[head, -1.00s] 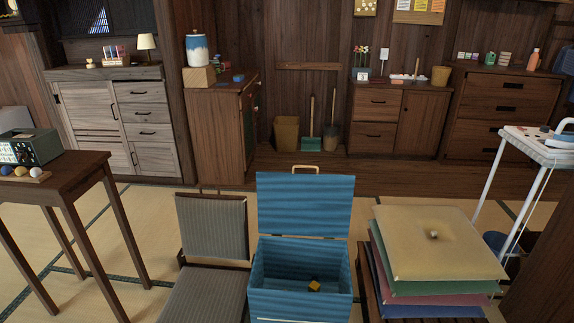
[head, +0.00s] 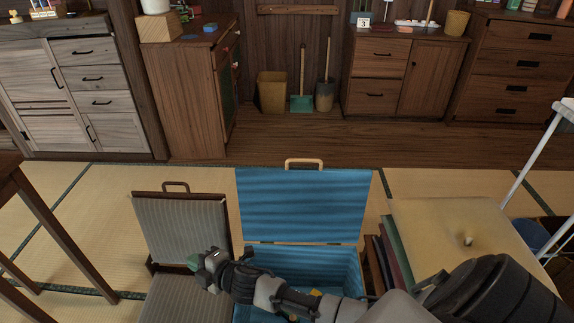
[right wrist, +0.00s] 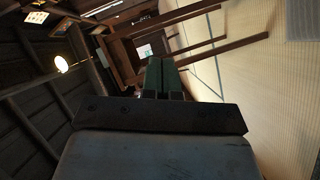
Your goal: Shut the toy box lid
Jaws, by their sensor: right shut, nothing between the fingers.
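The toy box (head: 338,260) is blue and stands in the lower middle of the head view. Its blue lid (head: 303,207) is open and stands up at the back of the box, with a wooden handle (head: 304,163) on its top edge. A small orange thing inside is mostly hidden by my right arm. My right arm reaches in from the lower right across the box's opening. My right gripper (head: 201,269) is left of the box, in front of the chair; its green fingers (right wrist: 165,76) are shut and empty in the right wrist view. My left gripper is not in view.
A grey striped chair (head: 182,228) stands just left of the box. A stack of cushions topped by a yellow one (head: 430,225) is close on the right. A wooden table (head: 50,235) is at the left. Tatami floor (head: 200,176) lies clear behind the box.

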